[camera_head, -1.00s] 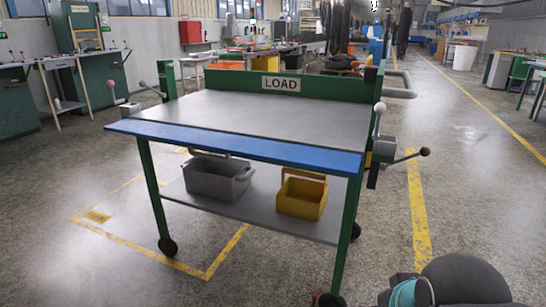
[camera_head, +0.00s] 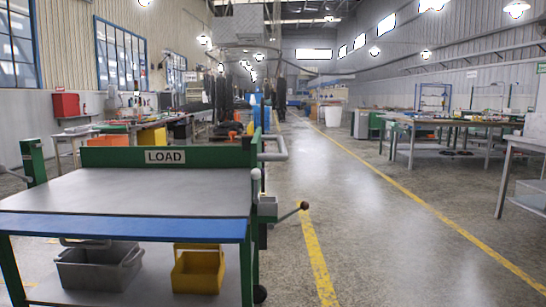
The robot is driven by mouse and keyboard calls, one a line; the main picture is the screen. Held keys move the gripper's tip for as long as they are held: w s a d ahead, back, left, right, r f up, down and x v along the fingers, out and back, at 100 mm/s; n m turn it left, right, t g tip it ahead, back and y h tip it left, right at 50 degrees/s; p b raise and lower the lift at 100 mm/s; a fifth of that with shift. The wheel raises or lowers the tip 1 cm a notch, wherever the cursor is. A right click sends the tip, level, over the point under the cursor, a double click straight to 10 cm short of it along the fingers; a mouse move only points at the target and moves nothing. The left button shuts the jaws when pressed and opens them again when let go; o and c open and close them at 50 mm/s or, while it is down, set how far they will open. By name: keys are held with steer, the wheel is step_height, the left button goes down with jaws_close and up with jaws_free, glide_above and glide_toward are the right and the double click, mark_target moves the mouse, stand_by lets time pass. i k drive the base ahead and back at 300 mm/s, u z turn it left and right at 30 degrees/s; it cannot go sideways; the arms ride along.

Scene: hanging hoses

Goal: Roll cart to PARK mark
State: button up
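The cart (camera_head: 130,190) has green legs, a grey top, a blue front edge and a LOAD sign (camera_head: 166,156) on its green back rail. It stands at the lower left in the head view, its left side and lower legs cut off. A tubular grey handle (camera_head: 272,148) and a lever with a dark knob (camera_head: 304,206) are at its right side. Its lower shelf holds a grey bin (camera_head: 98,268) and a yellow bin (camera_head: 197,270). The yellow floor outline is mostly hidden or out of frame now. My gripper is not in view.
A yellow floor line (camera_head: 316,250) runs just right of the cart, and another (camera_head: 420,222) lies farther right. The grey aisle (camera_head: 350,210) between them is clear. Workbenches (camera_head: 440,125) stand at the right. A white bin (camera_head: 333,115) and dark hanging hoses (camera_head: 223,100) are farther back.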

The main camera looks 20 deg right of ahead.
mark_target(176, 182)
steer(key=u, duration=0.1)
steer(key=k, duration=0.4)
steer(key=z, duration=1.2)
steer(key=i, duration=1.25)
steer(key=u, duration=0.35)
